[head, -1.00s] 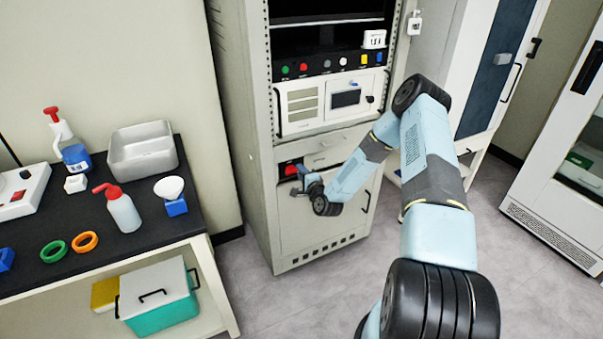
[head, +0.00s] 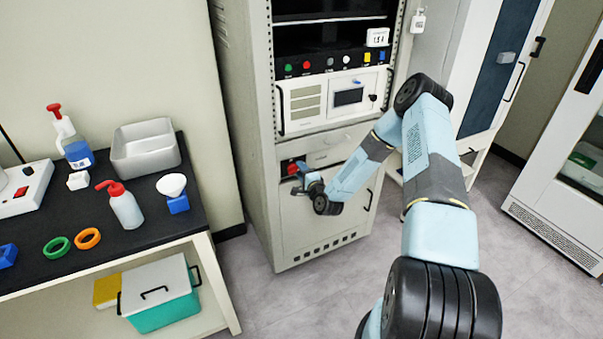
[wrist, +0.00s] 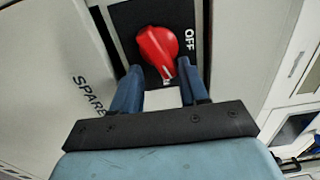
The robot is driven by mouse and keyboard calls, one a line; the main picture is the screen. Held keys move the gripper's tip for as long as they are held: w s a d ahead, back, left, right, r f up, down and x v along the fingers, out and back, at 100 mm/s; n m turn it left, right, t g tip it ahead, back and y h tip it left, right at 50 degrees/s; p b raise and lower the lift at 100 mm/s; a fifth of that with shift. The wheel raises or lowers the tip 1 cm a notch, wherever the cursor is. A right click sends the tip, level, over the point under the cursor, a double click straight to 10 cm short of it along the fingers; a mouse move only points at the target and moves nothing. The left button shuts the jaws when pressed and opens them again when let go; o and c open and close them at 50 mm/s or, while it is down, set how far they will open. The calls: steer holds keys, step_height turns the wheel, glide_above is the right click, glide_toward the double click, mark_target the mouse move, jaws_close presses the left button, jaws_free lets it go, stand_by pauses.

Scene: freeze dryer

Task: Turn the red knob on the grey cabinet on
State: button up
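The red knob (wrist: 157,50) sits on a black plate (wrist: 128,18) on the grey cabinet (head: 262,215). In the wrist view its pointer end is toward my gripper, near a small white mark, and the word OFF stands to its right. In the head view the knob (head: 292,168) shows small, just beyond my gripper (head: 299,184). In the wrist view my gripper (wrist: 160,85) is open, its two blue fingers apart on either side of the knob's near end. I cannot tell whether the fingers touch the knob.
The word SPARE (wrist: 88,95) is on the panel left of the knob. A drawer (head: 335,147) and a white instrument (head: 335,98) are above. A black-topped bench (head: 150,220) with bottles, rings and a metal tray stands to the left. Grey floor lies between.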

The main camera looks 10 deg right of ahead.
steer(key=shift+d, duration=0.1)
steer(key=v, duration=1.3)
steer(key=shift+s, duration=0.3)
steer(key=shift+d, duration=0.1)
